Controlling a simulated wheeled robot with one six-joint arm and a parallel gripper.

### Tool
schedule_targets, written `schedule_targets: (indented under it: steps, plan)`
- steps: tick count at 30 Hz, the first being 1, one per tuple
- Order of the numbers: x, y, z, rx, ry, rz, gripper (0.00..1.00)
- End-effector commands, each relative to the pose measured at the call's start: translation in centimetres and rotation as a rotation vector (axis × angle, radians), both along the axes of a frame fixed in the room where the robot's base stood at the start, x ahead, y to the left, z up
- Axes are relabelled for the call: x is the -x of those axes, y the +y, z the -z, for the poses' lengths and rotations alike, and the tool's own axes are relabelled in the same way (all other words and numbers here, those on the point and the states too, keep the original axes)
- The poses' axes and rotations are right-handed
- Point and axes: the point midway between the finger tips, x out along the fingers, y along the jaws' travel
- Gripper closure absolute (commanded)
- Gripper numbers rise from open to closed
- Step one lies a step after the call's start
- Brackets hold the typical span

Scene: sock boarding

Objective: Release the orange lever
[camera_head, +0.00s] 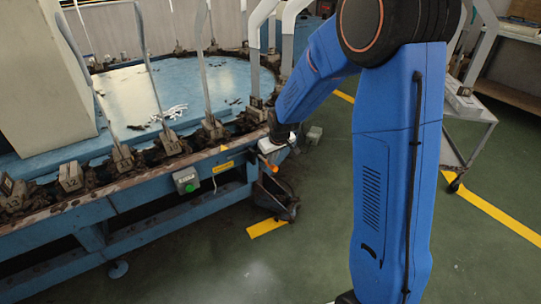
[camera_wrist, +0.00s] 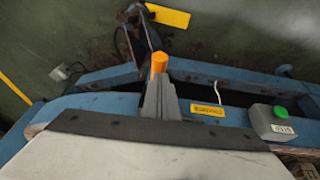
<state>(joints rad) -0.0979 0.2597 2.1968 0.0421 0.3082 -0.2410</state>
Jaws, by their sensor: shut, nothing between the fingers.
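The orange lever (camera_head: 268,164) is at the right end of the blue machine's front rail, just below my gripper (camera_head: 273,146) in the head view. In the wrist view, the orange lever (camera_wrist: 159,65) shows as a short orange tip. The grey fingers of my gripper (camera_wrist: 161,86) are shut and empty, right by the lever and covering part of it. I cannot tell whether they touch it. The lever's lower part is hidden.
A grey box with a green button (camera_head: 186,180) and a yellow label (camera_head: 223,167) sit on the rail left of the lever. Upright metal sock forms (camera_head: 155,85) line the table edge. A wheeled cart (camera_head: 470,108) stands at the right. Green floor lies open in front.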

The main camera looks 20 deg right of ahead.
Motion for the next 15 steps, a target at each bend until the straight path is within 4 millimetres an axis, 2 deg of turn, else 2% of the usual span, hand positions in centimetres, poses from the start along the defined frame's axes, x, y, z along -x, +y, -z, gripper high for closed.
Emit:
schedule_targets:
  steps: [15]
  plan:
    - [1.1, -0.4, 5.7, 0.000, 0.004, 0.001, 1.00]
